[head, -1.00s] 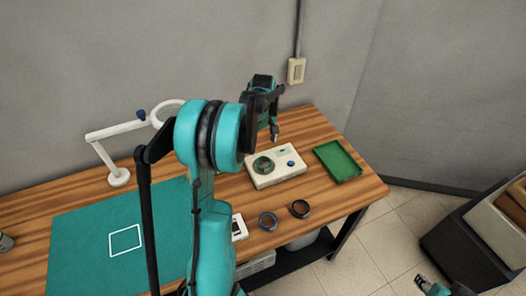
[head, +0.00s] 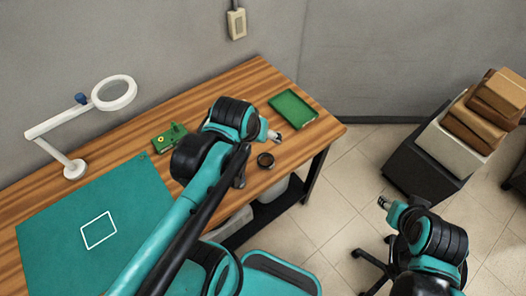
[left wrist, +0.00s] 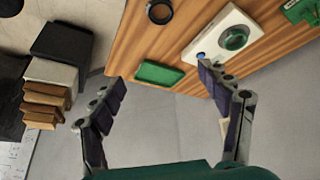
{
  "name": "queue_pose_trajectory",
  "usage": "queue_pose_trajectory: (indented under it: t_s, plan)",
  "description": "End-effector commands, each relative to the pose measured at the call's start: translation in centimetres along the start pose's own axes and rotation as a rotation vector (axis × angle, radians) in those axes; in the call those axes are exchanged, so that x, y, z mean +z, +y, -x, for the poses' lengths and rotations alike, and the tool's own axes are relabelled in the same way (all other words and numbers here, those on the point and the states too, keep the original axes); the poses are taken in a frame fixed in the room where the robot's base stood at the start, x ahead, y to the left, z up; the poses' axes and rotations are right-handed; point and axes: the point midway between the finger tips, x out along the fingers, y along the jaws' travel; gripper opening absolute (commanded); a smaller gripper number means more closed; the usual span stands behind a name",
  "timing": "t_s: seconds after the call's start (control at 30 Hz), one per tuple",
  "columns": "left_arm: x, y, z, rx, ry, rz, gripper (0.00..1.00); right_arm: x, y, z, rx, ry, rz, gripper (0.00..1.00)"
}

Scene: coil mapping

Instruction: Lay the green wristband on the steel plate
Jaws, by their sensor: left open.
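A white box device in the left wrist view (left wrist: 222,22) has a blue knob and a round green piece (left wrist: 235,39) on its top. My arm hides the device in the head view. My left gripper (head: 275,137) is over the bench's right part, near the green tray. In the left wrist view it (left wrist: 161,76) is open, with nothing between its spread fingers. My right gripper (head: 384,203) is off the bench at right, too small to read.
A dark ring (head: 265,160) lies near the bench's front edge. The green tray (head: 305,117) is at the right end. A green board (head: 168,138), a magnifier lamp (head: 73,169) and a teal mat (head: 55,227) are farther left. Boxes (head: 463,132) stand right of the bench.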

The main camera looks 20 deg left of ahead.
Motion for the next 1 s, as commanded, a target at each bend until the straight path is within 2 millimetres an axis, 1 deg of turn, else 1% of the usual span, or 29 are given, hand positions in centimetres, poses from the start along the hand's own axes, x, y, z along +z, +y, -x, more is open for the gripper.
queue_pose_trajectory:
  t_s: [0.03,0.1,0.2,0.3,0.63,0.77,0.9,1.0]
  plan:
    - [1.5,0.7,0.2,0.017,0.027,-0.062,0.76,0.0,0.0,0.0,0.000,0.000,0.000,0.40]
    - [2.8,1.4,0.3,0.034,0.059,-0.130,0.76,0.0,0.0,0.0,0.000,0.000,0.000,0.40]
    - [4.0,1.9,0.3,0.048,0.090,-0.195,0.76,0.0,0.0,0.0,0.000,0.000,0.000,0.40]
    - [4.5,2.1,0.2,0.054,0.104,-0.222,0.76,0.0,0.0,0.0,0.000,0.000,0.000,0.40]
    - [4.6,2.1,0.0,0.054,0.105,-0.225,0.76,0.1,0.0,-0.2,0.000,0.000,0.000,0.40]
    - [5.5,2.0,-1.6,0.054,0.105,-0.224,0.76,1.2,0.0,-1.7,0.000,0.000,0.000,0.40]
    - [7.2,1.7,-4.5,0.054,0.105,-0.224,0.76,3.2,0.0,-4.4,0.000,0.000,0.000,0.40]
    - [8.2,1.6,-6.3,0.054,0.104,-0.223,0.76,4.4,0.0,-6.1,0.000,0.000,0.000,0.40]
